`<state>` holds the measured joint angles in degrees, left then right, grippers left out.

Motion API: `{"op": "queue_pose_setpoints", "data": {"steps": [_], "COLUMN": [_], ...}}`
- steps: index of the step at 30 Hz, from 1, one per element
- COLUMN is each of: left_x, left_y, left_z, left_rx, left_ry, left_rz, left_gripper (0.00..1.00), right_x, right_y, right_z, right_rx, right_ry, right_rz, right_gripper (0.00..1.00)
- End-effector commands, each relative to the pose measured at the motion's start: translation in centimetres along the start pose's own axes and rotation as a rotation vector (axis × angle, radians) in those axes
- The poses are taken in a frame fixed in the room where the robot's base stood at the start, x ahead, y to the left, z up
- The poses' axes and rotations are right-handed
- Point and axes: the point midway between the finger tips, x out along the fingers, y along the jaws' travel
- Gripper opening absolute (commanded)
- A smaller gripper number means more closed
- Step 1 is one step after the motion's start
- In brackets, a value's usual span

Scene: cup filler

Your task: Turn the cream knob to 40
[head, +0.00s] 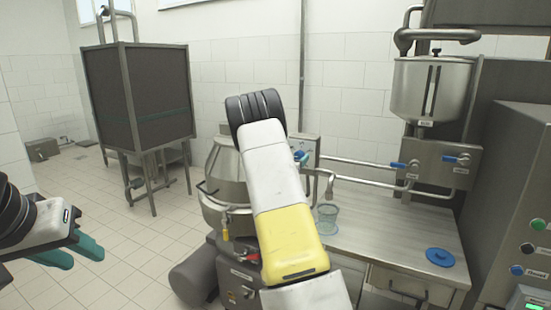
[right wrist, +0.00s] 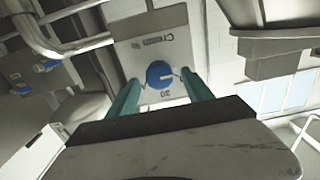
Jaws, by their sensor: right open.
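In the right wrist view a round blue knob (right wrist: 160,75) sits on a grey metal panel (right wrist: 150,28), with printed marks around it. A small label above the knob and a number below it appear inverted; I cannot read them surely. My right gripper (right wrist: 161,78) is open, with one teal finger on each side of the knob and a visible gap to it. In the head view my right arm hides that gripper, and a bit of a blue knob (head: 300,157) shows behind the arm. My left gripper (head: 78,250) is at the lower left, away from the panel; its opening is unclear.
A steel worktop (head: 385,235) holds a clear cup (head: 327,218) and a blue lid-like disc (head: 440,257). A steel hopper (head: 432,90) with blue-handled valves (head: 450,159) and pipes stands at the right. A dark cabinet (head: 150,95) stands at the left; the floor before it is clear.

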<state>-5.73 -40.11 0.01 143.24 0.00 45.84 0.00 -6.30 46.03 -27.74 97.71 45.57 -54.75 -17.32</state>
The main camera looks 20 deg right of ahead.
Motion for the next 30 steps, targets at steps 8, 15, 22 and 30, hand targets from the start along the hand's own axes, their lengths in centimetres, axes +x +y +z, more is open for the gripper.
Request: {"op": "queue_pose_setpoints", "data": {"steps": [8,15,22,30], "left_x": [0.0,0.0,0.0,0.0], "left_y": [0.0,0.0,0.0,0.0], "left_z": [0.0,0.0,0.0,0.0], "left_rx": [0.0,0.0,0.0,0.0], "left_ry": [0.0,0.0,0.0,0.0], "left_rz": [0.0,0.0,0.0,0.0], "left_gripper": [0.36,0.36,0.36,0.36], "right_x": [0.44,0.42,0.42,0.44], "right_y": [-0.02,-0.02,-0.03,0.05], "right_z": [0.01,0.01,0.0,0.0], "right_rx": [-0.001,0.0,0.002,0.068], "right_ry": [0.0,0.0,-0.001,-0.001], "right_rz": [-0.001,-0.001,-0.001,0.0], "right_gripper": [0.59,0.22,0.0,0.0]}}
